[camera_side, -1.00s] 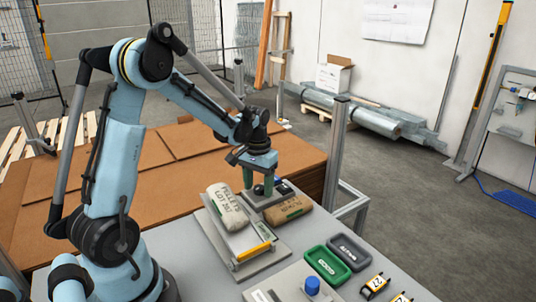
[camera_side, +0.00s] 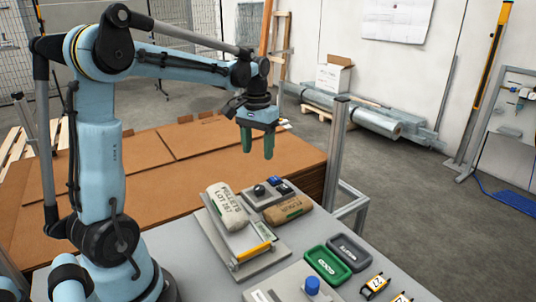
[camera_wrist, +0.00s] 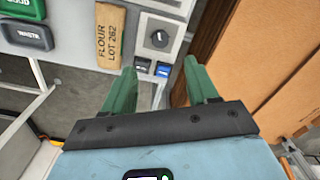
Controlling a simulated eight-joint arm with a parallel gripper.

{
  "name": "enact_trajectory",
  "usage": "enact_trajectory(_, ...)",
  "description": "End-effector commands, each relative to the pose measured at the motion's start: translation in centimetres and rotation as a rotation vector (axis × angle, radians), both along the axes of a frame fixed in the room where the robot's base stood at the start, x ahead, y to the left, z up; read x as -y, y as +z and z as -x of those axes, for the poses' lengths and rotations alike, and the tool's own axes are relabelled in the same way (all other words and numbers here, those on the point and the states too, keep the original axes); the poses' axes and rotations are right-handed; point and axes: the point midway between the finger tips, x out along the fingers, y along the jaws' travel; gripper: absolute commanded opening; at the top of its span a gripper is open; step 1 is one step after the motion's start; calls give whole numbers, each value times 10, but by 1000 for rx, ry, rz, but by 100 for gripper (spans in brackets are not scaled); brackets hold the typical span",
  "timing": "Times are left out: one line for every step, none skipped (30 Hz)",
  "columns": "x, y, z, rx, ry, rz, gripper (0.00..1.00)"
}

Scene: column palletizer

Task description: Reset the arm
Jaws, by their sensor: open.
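My gripper (camera_side: 257,145) has two green fingers and is raised well above the table (camera_side: 180,250), in the air over the far side. In the wrist view my gripper (camera_wrist: 161,82) has its fingers apart with nothing between them. Below it is a grey control panel (camera_side: 256,201) with a black knob (camera_side: 259,190) and small dark and blue buttons (camera_side: 280,185). The panel also shows in the wrist view (camera_wrist: 172,38), knob and buttons uncovered.
A pale pellets bag (camera_side: 228,207) lies on a sloped stand with a yellow edge (camera_side: 254,251). A brown flour bag (camera_side: 288,210) lies beside the panel. Green (camera_side: 327,266) and dark grey (camera_side: 349,252) trays stand nearer. Stacked brown boards (camera_side: 150,160) lie behind the table.

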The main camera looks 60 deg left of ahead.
Motion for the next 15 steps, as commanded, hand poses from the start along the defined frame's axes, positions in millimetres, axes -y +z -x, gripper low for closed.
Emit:
enact_trajectory(0, 2, 0, 0, 0, 0, 58)
enact_trajectory(0, 3, 0, 0, 0, 0, 58)
enact_trajectory(0, 3, 0, 0, 0, 0, 58)
enact_trajectory(0, 3, 0, 0, 0, 0, 58)
enact_trajectory(0, 4, 0, 0, 0, 0, 58)
enact_trajectory(0, 4, 0, 0, 0, 0, 58)
enact_trajectory(0, 3, 0, 0, 0, 0, 58)
enact_trajectory(0, 3, 0, 0, 0, 0, 58)
enact_trajectory(0, 3, 0, 0, 0, 0, 58)
enact_trajectory(0, 3, 0, 0, 0, 0, 58)
enact_trajectory(0, 3, 0, 0, 0, 0, 58)
enact_trajectory(1, 4, 0, 2, -1, -1, 58)
enact_trajectory(2, 4, 0, 5, -4, -2, 58)
enact_trajectory(4, 4, 1, 9, -8, -4, 58)
enact_trajectory(8, 6, 2, 17, -16, -8, 58)
